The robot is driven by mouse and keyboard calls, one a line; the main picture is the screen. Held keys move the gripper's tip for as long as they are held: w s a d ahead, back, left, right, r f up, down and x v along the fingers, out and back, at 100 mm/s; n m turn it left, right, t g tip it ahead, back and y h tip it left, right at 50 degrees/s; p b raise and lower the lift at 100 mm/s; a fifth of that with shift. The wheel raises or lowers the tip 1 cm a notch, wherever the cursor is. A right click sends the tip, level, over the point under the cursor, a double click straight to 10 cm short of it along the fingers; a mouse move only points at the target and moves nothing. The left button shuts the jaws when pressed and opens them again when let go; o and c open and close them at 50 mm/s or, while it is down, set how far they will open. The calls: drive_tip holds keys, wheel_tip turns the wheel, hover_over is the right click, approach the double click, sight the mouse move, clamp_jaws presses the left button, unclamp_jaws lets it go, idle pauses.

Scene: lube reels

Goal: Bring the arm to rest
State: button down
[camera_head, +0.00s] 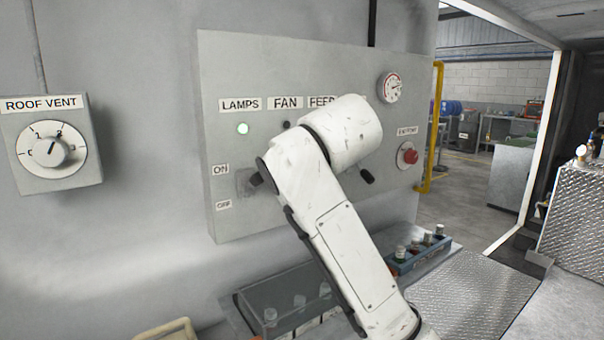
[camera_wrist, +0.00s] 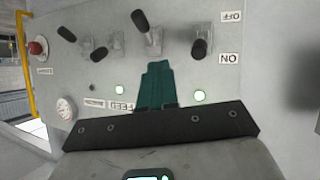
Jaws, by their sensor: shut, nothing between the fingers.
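My gripper (camera_wrist: 158,68) shows in the wrist view as teal fingers pressed together, with nothing between them. It is in front of the grey switch panel (camera_wrist: 185,72), which appears upside down there. Whether the fingertips touch the panel I cannot tell. In the head view my white arm rises from the bottom, bends in front of the panel (camera_head: 225,75) and hides my gripper. Levers show in the wrist view: one beside the ON label (camera_wrist: 200,48) tilts toward ON, and a middle lever (camera_wrist: 142,22) tilts toward the OFF side.
The panel bears a lit lamp (camera_head: 242,128), a gauge (camera_head: 390,87) and a red button (camera_head: 410,156). A roof vent dial (camera_head: 52,150) is on the wall at left. Below are a clear-sided box (camera_head: 285,300) and a blue bottle tray (camera_head: 422,256). A doorway opens at right.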

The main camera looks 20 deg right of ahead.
idle(0.3)
drive_tip(key=s+d+f+g, duration=0.15)
drive_tip(key=s+f, duration=0.35)
drive_tip(key=f, duration=0.6)
drive_tip(key=s+d+f+m+g+y, duration=0.15)
drive_tip(key=s+f, duration=0.35)
drive_tip(key=f, duration=0.6)
drive_tip(key=s+f+g, duration=0.2)
drive_tip(key=s+f, duration=0.3)
drive_tip(key=f, duration=0.6)
drive_tip(key=s+d+f+g, duration=0.2)
drive_tip(key=s+f, duration=0.3)
drive_tip(key=s, duration=0.5)
drive_tip(key=s+d+f+g+h, duration=0.1)
drive_tip(key=s+d+f+g, duration=0.1)
drive_tip(key=s+f, duration=0.4)
drive_tip(key=s+d+f+g, duration=0.2)
drive_tip(key=s+f, duration=0.3)
drive_tip(key=s, duration=1.1)
drive_tip(key=shift+s+d+f+p, duration=0.25)
drive_tip(key=shift+d+p, duration=0.2)
drive_tip(key=shift+d, duration=0.35)
drive_tip(key=c, duration=1.8)
unclamp_jaws()
drive_tip(key=shift+w+m, duration=0.15)
drive_tip(key=shift+m, duration=0.1)
